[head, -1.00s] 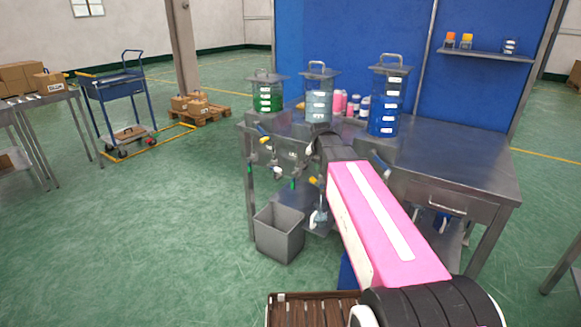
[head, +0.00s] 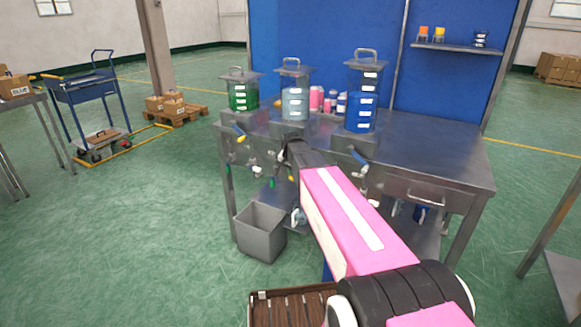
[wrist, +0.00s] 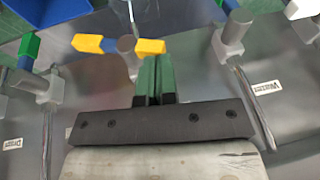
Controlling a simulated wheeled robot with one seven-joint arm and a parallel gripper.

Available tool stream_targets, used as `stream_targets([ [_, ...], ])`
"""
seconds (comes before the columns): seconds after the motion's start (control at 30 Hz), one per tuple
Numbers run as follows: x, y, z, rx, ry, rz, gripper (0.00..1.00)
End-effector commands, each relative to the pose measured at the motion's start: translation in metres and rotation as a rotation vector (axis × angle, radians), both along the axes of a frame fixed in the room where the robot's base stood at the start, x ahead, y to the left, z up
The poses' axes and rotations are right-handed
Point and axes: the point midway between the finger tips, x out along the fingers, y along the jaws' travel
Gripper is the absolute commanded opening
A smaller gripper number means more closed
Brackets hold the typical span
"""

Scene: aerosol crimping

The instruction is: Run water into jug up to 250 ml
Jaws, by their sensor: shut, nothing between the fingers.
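Three tanks stand on the steel bench: green liquid (head: 242,95) at left, clear water (head: 295,103) in the middle, blue liquid (head: 361,108) at right. My arm hides part of the front near the middle tank. In the wrist view, my gripper (wrist: 154,62) is shut, its green fingers together and empty. A yellow-and-blue tap handle (wrist: 90,44) lies crosswise at the fingertips; contact cannot be told. I cannot clearly make out the jug.
A grey bin (head: 260,232) stands on the floor at the bench's left front. Pink and white containers (head: 318,99) stand between the tanks. The bench top (head: 430,155) is clear on the right. A blue cart (head: 92,90) stands at far left, with open floor between.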

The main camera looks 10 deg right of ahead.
Motion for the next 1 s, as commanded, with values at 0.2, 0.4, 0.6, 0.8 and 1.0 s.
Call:
stream_targets([
  [0.2,0.002,0.0,-0.005,0.0,0.0,0.0,0.0],
  [0.4,0.001,0.0,-0.005,0.0,0.0,0.0,0.0],
  [0.6,0.007,0.004,-0.008,-0.058,0.043,0.003,0.0],
  [0.8,0.013,0.012,-0.015,-0.211,0.153,0.003,0.0],
  [1.0,0.014,0.016,-0.022,-0.289,0.209,0.0,0.0],
])
